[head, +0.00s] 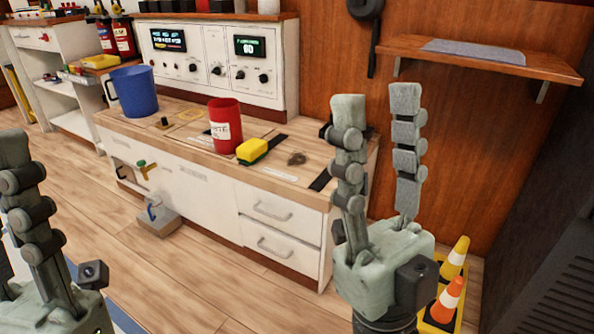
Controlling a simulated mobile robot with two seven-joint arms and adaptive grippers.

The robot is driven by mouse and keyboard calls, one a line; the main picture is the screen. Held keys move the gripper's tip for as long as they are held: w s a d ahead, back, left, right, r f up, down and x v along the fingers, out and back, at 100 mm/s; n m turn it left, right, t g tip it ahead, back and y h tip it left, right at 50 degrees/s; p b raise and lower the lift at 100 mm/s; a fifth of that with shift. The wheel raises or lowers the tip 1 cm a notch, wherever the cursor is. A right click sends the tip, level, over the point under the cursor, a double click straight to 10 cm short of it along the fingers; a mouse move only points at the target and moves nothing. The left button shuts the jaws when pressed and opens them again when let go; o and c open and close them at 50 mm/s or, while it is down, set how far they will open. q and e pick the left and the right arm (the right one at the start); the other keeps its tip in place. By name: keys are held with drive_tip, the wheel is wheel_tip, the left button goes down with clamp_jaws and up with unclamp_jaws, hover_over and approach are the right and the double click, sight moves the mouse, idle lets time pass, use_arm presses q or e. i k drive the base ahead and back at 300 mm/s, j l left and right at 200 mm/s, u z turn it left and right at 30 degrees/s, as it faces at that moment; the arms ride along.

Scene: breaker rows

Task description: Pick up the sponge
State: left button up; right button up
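A yellow sponge (252,149) with a dark underside lies on the wooden counter (190,133), just right of a red cup (225,126). My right gripper (376,110) is raised in front of the counter's right end. Its two fingers point up and stand apart, with nothing between them. It is right of the sponge and not touching it. My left gripper (15,150) is at the left edge, partly cut off. Only one of its fingers shows clearly, so its opening is hidden.
A blue mug (134,91) stands on the counter's left part. A control panel (215,62) rises behind. A wooden shelf (480,58) juts from the right wall. Traffic cones (448,300) stand low at right. A grey pedal box (156,219) sits on the floor.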

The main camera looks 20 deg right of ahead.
sight(251, 151)
drive_tip(key=i+j+z, duration=0.1)
drive_tip(key=i+j, duration=0.15)
drive_tip(key=i+j+z, duration=0.1)
drive_tip(key=j, duration=0.3)
drive_tip(key=i+j+z, duration=0.1)
drive_tip(key=i+j, duration=0.35)
drive_tip(key=i, duration=0.25)
drive_tip(key=i+j, duration=0.15)
drive_tip(key=i, duration=0.25)
drive_tip(key=i+l+z, duration=0.05)
